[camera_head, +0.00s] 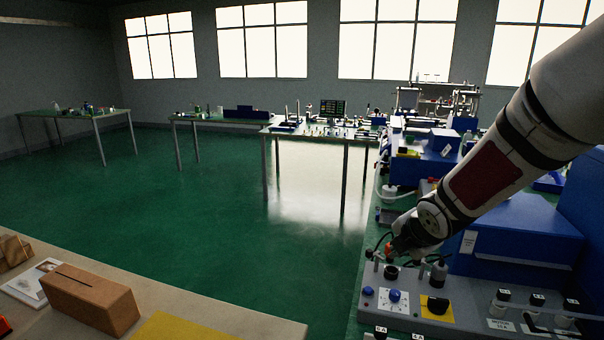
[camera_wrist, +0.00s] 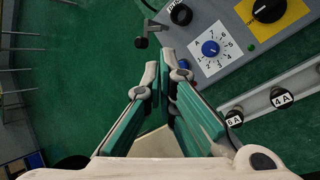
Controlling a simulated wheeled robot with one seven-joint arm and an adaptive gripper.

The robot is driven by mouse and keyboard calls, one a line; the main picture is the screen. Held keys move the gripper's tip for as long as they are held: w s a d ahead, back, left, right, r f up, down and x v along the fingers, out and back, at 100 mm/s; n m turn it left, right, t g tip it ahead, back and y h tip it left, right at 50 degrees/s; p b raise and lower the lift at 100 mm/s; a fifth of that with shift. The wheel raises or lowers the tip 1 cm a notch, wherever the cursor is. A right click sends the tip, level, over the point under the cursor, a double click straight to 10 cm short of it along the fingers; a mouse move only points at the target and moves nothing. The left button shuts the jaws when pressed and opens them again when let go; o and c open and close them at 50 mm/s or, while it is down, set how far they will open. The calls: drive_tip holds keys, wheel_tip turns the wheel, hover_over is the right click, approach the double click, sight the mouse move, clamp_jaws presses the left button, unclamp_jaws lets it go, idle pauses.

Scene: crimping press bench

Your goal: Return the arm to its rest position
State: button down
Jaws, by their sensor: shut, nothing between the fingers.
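My gripper (camera_wrist: 160,72) shows in the wrist view, with its two green-padded fingers drawn together at the tips and nothing between them. The fingertips appear beside the edge of a grey control panel (camera_wrist: 228,78) with a blue knob (camera_wrist: 210,48) on a numbered dial. Whether they touch the panel cannot be told. In the head view my arm reaches down from the upper right over the grey panel (camera_head: 415,300). The gripper's fingers are not clearly seen there.
A yellow plate with a black knob (camera_head: 437,305) and several labelled posts stand on the panel. Blue machine housings (camera_head: 520,230) rise behind it. A bench with a brown slotted box (camera_head: 92,298) is at lower left. Green floor (camera_head: 220,225) is open between the benches.

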drive_tip(key=s+d+r+m+g+h+p, duration=0.1)
drive_tip(key=s+r+m, duration=0.5)
drive_tip(key=s, duration=0.2)
drive_tip(key=s+r+m+g+h, duration=0.1)
drive_tip(key=s+r+m, duration=0.45)
drive_tip(key=s, duration=0.25)
drive_tip(key=s+a+r+m+g+y, duration=0.1)
drive_tip(key=s+a+m, duration=0.1)
drive_tip(key=s+m, duration=0.4)
drive_tip(key=s+a+r+m+y+p, duration=0.1)
drive_tip(key=s+m, duration=0.5)
drive_tip(key=s, duration=0.7)
drive_tip(key=shift+s+a+g+p, duration=0.2)
drive_tip(key=shift+a+g+p, duration=0.15)
drive_tip(key=shift+a, duration=0.35)
drive_tip(key=shift+r, duration=0.1)
